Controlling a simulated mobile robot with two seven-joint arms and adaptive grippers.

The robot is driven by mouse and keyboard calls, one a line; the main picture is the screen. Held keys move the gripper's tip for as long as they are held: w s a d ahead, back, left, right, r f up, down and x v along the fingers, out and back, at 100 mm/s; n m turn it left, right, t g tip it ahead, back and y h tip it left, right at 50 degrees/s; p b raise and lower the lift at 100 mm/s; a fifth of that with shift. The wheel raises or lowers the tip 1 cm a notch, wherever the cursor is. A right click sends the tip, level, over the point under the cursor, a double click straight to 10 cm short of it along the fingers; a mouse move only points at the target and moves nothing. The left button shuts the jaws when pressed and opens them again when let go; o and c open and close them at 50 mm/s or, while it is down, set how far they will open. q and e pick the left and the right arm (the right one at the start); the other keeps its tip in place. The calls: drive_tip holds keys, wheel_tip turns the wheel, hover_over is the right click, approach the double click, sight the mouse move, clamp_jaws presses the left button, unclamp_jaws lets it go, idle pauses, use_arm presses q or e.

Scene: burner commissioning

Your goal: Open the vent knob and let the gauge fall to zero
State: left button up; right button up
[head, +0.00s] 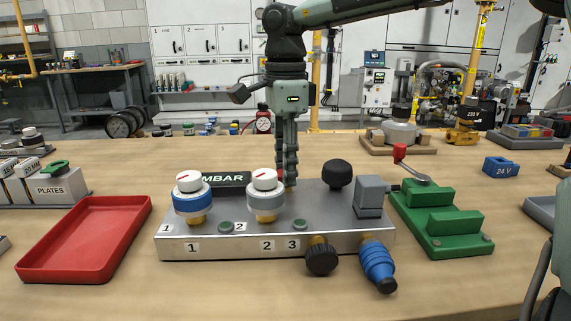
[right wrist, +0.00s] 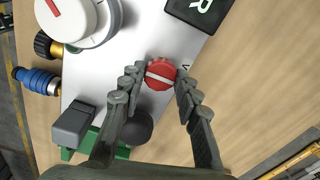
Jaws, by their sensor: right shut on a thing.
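The vent knob (right wrist: 160,73) is a red round cap with a white stripe, on the top of the metal manifold (head: 335,240). My right gripper (right wrist: 160,82) is shut on this knob, one finger on each side. Two white-topped dials with red marks, one with a blue band (head: 190,203) and one with a grey band (head: 265,204), stand on the manifold. A dark MBAR box (head: 226,179) sits behind them; its reading cannot be made out. My left gripper is not in view.
A black ball knob (head: 337,174) and a grey block (head: 370,196) stand right of my gripper. A black knob (head: 321,258) and a blue fitting (head: 377,264) stick out in front. A red tray (head: 85,238) lies left; a green stand (head: 440,218) is right.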

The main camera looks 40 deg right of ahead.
idle(0.4)
drive_tip(key=o, duration=1.2)
drive_tip(key=shift+c, duration=0.2)
wheel_tip(320, 180, up, 12)
